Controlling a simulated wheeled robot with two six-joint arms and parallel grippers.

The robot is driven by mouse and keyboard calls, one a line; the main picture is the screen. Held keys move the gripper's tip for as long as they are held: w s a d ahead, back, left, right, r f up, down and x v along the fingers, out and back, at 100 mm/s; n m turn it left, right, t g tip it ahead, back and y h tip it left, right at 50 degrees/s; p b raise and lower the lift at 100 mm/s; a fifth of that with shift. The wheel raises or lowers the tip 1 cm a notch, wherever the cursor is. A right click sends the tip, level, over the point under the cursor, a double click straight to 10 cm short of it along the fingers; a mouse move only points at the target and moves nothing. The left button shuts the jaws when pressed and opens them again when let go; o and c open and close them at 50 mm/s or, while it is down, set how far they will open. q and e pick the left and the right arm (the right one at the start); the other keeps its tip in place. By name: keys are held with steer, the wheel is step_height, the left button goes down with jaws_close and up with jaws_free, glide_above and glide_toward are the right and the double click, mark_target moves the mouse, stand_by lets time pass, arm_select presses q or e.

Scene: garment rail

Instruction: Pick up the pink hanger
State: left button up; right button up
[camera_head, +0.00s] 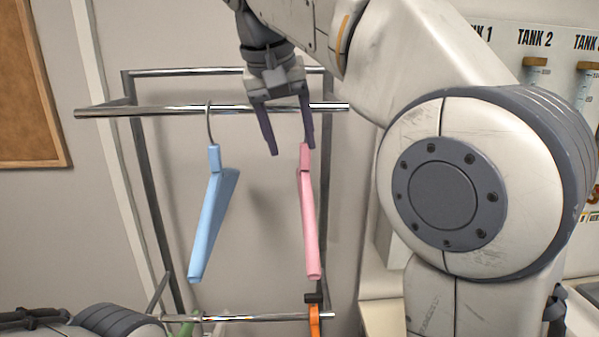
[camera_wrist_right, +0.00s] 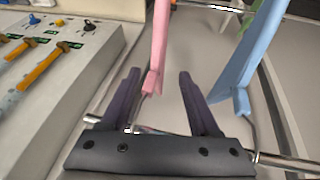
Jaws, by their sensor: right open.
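The pink hanger (camera_head: 309,215) hangs from the upper rail (camera_head: 170,110), to the right of a blue hanger (camera_head: 212,220). My right gripper (camera_head: 291,150) is open at the upper rail, pointing down. In the head view its right finger overlaps the top of the pink hanger and hides the hook. In the right wrist view, the neck of the pink hanger (camera_wrist_right: 158,50) shows between the open fingers of my right gripper (camera_wrist_right: 159,72), nearer the left finger. I cannot tell whether they touch. The left gripper is not in view; part of my left arm shows at lower left.
The blue hanger (camera_wrist_right: 255,55) is close to the right finger's side in the wrist view. A lower rail (camera_head: 250,318) carries an orange hanger (camera_head: 314,320) and a green one (camera_head: 186,328). A panel with tank labels (camera_head: 535,40) stands at right.

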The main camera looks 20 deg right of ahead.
mark_target(305, 181)
steer(key=shift+d+p+x, duration=0.2)
steer(key=shift+x, duration=2.3)
steer(key=shift+d+p+x, duration=0.15)
steer(key=shift+d+x, duration=0.05)
steer(key=shift+x, duration=2.35)
steer(key=shift+w+r, duration=0.15)
steer(key=shift+r, duration=0.05)
jaws_close()
